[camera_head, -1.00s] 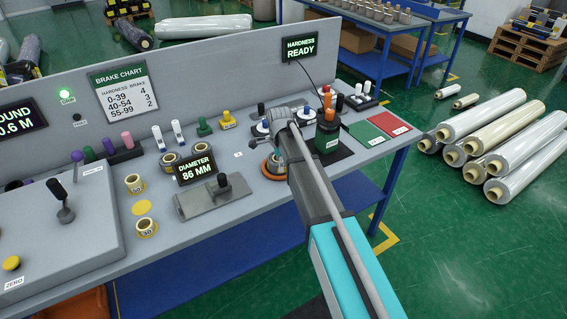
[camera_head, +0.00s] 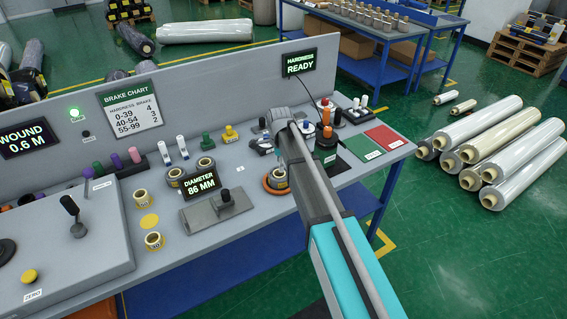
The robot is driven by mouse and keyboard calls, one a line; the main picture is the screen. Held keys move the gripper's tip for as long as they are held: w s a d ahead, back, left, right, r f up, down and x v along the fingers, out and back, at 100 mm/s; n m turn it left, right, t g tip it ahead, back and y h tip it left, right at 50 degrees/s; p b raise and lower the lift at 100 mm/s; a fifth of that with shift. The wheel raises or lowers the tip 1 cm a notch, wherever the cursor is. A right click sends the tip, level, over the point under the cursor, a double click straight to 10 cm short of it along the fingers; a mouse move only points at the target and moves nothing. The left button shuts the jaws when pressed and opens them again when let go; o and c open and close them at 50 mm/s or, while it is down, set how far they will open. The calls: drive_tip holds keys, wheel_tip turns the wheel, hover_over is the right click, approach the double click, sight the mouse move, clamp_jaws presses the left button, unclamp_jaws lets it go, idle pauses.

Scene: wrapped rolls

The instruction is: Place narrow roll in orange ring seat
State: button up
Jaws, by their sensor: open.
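The orange ring seat (camera_head: 268,186) is on the grey bench, just left of my arm. A small roll with a pale end (camera_head: 280,175) shows inside the ring, partly hidden by my arm. It looks upright; I cannot tell how fully it is seated. My gripper (camera_head: 272,142) is open, above and behind the ring, apart from the roll. Its fingers are small and mostly hidden by the wrist. Other small rolls stand on the bench: two at the front left (camera_head: 143,198) (camera_head: 153,240) and two behind the diameter display (camera_head: 176,174) (camera_head: 205,166).
The diameter display (camera_head: 201,184) and a grey plate with a black knob (camera_head: 222,206) stand left of the ring. A black and orange device (camera_head: 326,146) and green and red pads (camera_head: 362,147) (camera_head: 384,137) lie to the right. The brake chart panel (camera_head: 130,108) rises behind.

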drive_tip(key=shift+r+p, duration=1.55)
drive_tip(key=shift+r, duration=0.3)
drive_tip(key=s+d+n, duration=1.5)
drive_tip(key=s+d, duration=0.8)
drive_tip(key=shift+d+n, duration=0.2)
drive_tip(key=shift+n, duration=0.1)
